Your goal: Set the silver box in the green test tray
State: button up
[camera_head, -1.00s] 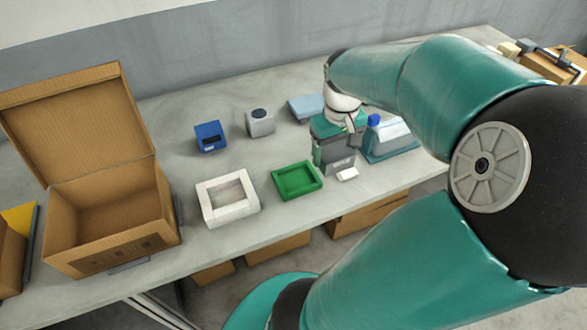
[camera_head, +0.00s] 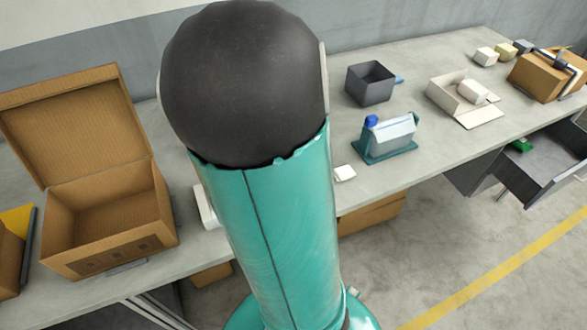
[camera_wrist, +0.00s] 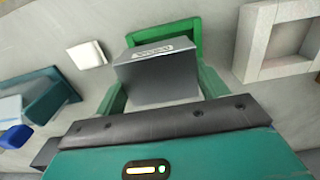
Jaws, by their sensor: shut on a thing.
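In the wrist view a silver-grey box (camera_wrist: 157,82) with a pale label sits in front of my gripper (camera_wrist: 160,92), which is shut on it. The green test tray (camera_wrist: 168,36) shows just behind and around the box, with its far wall clear of it. The box overlaps the tray in this view; I cannot tell whether it touches the tray floor or hangs above it. In the head view my own arm hides the gripper, the box and the green tray.
A white tray (camera_wrist: 250,45) lies right of the green one in the wrist view. A small white block (camera_wrist: 87,55) and a teal-based holder (camera_wrist: 50,95) are to the left. In the head view an open cardboard box (camera_head: 105,225) stands left and a dark bin (camera_head: 370,84) stands behind.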

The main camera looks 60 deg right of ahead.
jog(key=shift+w+a+f, duration=0.15)
jog(key=shift+w+f, duration=0.6)
jog(key=shift+f, duration=1.7)
jog(key=shift+f, duration=0.1)
jog(key=shift+a+f, duration=0.1)
